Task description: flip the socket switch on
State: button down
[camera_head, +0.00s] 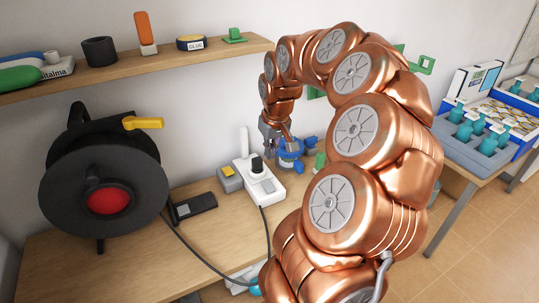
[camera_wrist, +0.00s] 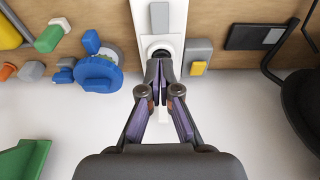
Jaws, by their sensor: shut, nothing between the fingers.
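The white socket strip (camera_head: 264,190) lies on the wooden bench, with a black plug (camera_head: 257,164) standing in it and a cable leading off its near end. A grey switch-like patch (camera_wrist: 160,17) shows on the strip (camera_wrist: 141,20) in the wrist view; whether it is on or off cannot be told. My gripper (camera_wrist: 160,72) is shut and empty, with its fingertips over the strip beside a dark round part, partly hiding it. I cannot tell whether they touch. In the head view my gripper (camera_head: 276,138) is just behind and right of the plug.
A blue round fitting (camera_head: 289,152) is close to my gripper. A grey box with a yellow button (camera_head: 229,178) is left of the strip, then a black device (camera_head: 193,207). A large black cable reel (camera_head: 75,195) stands at left. A shelf (camera_head: 190,54) runs above.

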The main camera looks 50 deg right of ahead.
aim_at(266, 182)
jog(key=p+x, duration=0.3)
jog(key=x, duration=0.9)
